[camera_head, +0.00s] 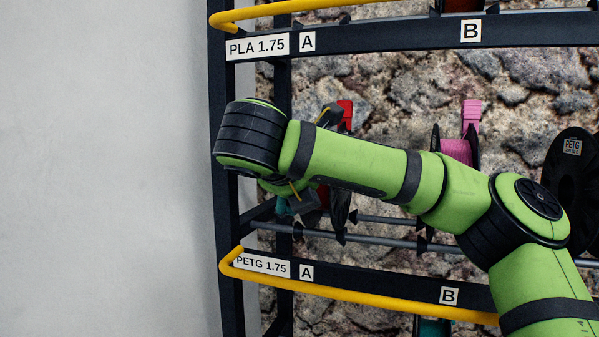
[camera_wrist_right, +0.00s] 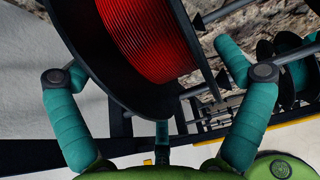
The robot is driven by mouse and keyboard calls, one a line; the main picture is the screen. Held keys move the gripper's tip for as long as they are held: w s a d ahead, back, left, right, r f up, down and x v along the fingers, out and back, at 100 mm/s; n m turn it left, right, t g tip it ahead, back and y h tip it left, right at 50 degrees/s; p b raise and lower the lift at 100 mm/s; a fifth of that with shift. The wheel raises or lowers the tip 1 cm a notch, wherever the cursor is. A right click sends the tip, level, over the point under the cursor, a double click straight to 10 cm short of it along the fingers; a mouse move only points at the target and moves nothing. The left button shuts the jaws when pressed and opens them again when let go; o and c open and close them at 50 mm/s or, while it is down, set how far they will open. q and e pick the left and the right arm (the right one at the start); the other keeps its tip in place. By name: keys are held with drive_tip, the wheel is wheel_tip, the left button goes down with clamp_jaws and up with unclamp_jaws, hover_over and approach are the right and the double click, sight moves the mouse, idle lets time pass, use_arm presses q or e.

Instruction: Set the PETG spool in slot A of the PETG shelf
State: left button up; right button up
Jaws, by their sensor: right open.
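A spool with red filament and black flanges shows large in the right wrist view (camera_wrist_right: 150,38), between the fingers of my right gripper (camera_wrist_right: 150,62). The two teal fingers stand wide apart, clear of its sides. In the head view, only a red part (camera_head: 345,113) and a dark flange of this spool show behind my right arm, at the rails above slot A's label (camera_head: 306,272) on the PETG shelf (camera_head: 380,289). My arm hides most of it, so its seating and label cannot be read. My left gripper is not in view.
A pink spool (camera_head: 459,150) stands on the rails above label B. A black spool with a PETG label (camera_head: 561,181) stands farther right. The PLA shelf (camera_head: 390,36) is above. A yellow guard bar (camera_head: 370,302) runs along the PETG shelf's front. A bare wall is at left.

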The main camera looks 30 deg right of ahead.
drive_tip(key=v, duration=1.1)
